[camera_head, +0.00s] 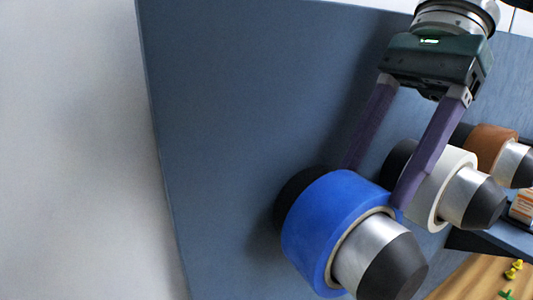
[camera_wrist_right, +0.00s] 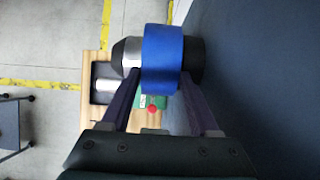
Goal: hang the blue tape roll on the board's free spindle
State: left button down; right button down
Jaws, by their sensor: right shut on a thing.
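The blue tape roll (camera_head: 330,225) is around a silver spindle (camera_head: 375,250) with a dark tapered tip. The spindle sticks out through the roll's front, and a black flange (camera_head: 293,197) shows behind it on the board (camera_head: 240,90). My right gripper (camera_head: 376,186) reaches down from the upper right, its two purple fingers at the roll's upper edge, front and back. In the right wrist view, the blue roll (camera_wrist_right: 162,55) lies between the fingertips, with the spindle's silver part on the left and the black flange on the right. My left gripper is not in view.
A white roll (camera_head: 450,180) and a brown roll (camera_head: 488,145) are on neighbouring spindles to the right, the white one close to my right gripper's front finger. A wooden surface (camera_head: 460,280) with small yellow and green pieces is at lower right. The board's left side is clear.

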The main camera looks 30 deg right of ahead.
jog(key=shift+c, duration=1.2)
grip_release()
jog(key=shift+o, duration=1)
jog(key=p+v, duration=0.3)
jog(key=v, duration=0.4)
